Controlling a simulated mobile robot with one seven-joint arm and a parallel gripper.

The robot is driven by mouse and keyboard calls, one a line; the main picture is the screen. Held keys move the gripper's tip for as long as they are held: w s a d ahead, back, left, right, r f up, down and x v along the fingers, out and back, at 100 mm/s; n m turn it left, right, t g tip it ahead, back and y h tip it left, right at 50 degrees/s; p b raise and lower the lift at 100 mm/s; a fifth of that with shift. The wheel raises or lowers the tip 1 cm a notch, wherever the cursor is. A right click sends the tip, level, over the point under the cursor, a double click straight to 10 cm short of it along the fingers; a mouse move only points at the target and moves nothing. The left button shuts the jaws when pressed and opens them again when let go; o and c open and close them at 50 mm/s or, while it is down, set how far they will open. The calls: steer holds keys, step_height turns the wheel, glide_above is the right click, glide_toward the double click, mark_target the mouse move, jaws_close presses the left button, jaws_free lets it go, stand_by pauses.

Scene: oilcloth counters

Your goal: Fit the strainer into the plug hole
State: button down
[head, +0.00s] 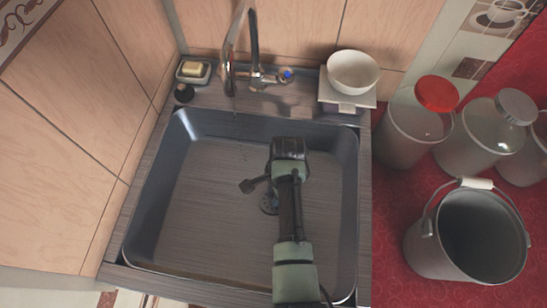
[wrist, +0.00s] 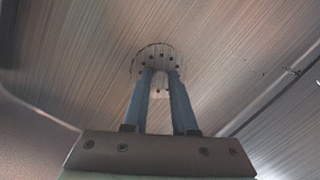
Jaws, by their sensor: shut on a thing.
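My gripper (wrist: 160,74) shows two blue-grey fingers in the wrist view, reaching toward the sink floor. They are shut on the strainer (wrist: 155,53), a round disc with several dark holes, at its near part between the fingertips. The disc lies over or against the sink floor; I cannot tell whether it sits in the plug hole, which is hidden. In the head view, a dark round piece with holes (head: 267,204) shows beside my arm, low in the sink (head: 190,215). My arm covers part of it, and the fingertips are hidden there.
The tap (head: 254,60) stands behind the sink. A soap dish (head: 193,72) is at the back left and a white bowl (head: 352,72) at the back right. Jars (head: 412,135) and a metal bucket (head: 467,236) stand right of the sink. The sink's left half is clear.

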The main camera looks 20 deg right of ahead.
steer(key=shift+f, duration=0.55)
stand_by(1.1)
steer(key=c, duration=0.6)
jaws_free()
steer(key=shift+r+p, duration=4.05)
steer(key=shift+f, duration=0.1)
